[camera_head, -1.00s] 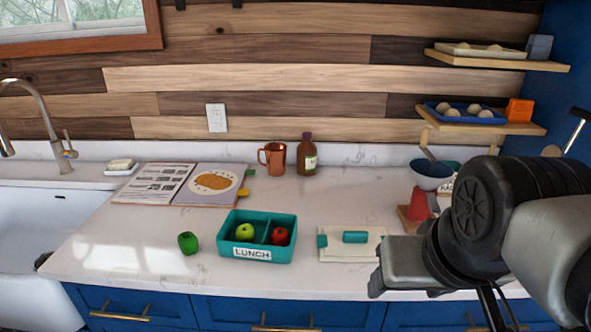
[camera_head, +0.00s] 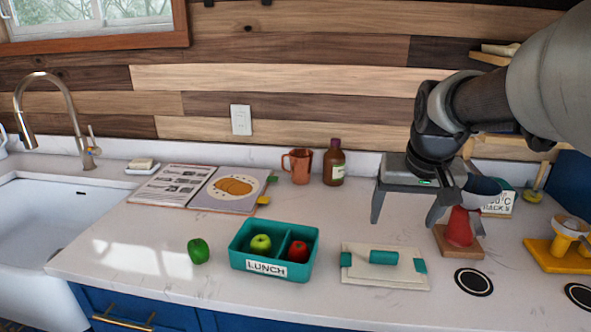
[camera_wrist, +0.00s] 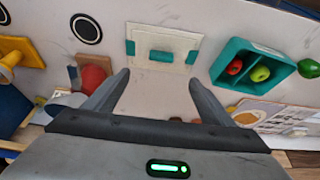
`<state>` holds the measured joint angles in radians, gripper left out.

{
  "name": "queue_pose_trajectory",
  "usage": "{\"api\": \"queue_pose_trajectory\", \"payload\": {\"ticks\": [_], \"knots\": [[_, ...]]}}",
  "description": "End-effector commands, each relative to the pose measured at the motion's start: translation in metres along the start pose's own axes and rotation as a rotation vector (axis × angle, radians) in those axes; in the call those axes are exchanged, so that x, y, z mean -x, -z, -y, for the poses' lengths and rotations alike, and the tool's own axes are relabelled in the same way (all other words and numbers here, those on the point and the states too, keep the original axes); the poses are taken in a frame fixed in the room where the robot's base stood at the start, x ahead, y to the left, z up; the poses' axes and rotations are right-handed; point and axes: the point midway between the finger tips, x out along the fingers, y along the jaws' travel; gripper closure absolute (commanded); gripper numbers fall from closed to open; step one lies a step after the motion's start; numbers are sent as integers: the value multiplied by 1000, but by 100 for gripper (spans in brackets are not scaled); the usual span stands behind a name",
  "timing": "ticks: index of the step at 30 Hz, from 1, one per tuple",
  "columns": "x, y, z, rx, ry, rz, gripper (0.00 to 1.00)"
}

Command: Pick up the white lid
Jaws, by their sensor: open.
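The white lid (camera_head: 357,274) lies flat on the counter, right of the teal lunch box (camera_head: 232,257). It is a pale rectangle with a teal bar handle (camera_head: 384,257) and teal clips at its two sides. In the wrist view the lid (camera_wrist: 145,64) is ahead of the fingertips, roughly centred between them. My gripper (camera_head: 405,221) is open and empty, above the counter behind the lid and apart from it. In the wrist view my gripper's fingers (camera_wrist: 158,82) are wide apart. The lunch box holds a green apple (camera_head: 261,244) and a red apple (camera_head: 298,251) in separate compartments.
A red cone-shaped thing (camera_head: 461,228) on a wooden base stands close right of my gripper. A yellow stand (camera_head: 548,258) is farther right. The front counter is mostly clear.

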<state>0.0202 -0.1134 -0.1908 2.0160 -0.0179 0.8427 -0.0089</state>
Motion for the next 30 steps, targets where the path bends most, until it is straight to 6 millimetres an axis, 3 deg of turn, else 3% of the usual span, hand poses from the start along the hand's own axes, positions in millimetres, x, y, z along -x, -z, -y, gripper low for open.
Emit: {"api": "queue_pose_trajectory", "payload": {"ticks": [15,25,30], "knots": [[-101,0,-1,-3,-3,5,23],[-129,1,0,-2,-2,3,23],[-155,2,4,-2,-3,5,23]]}}
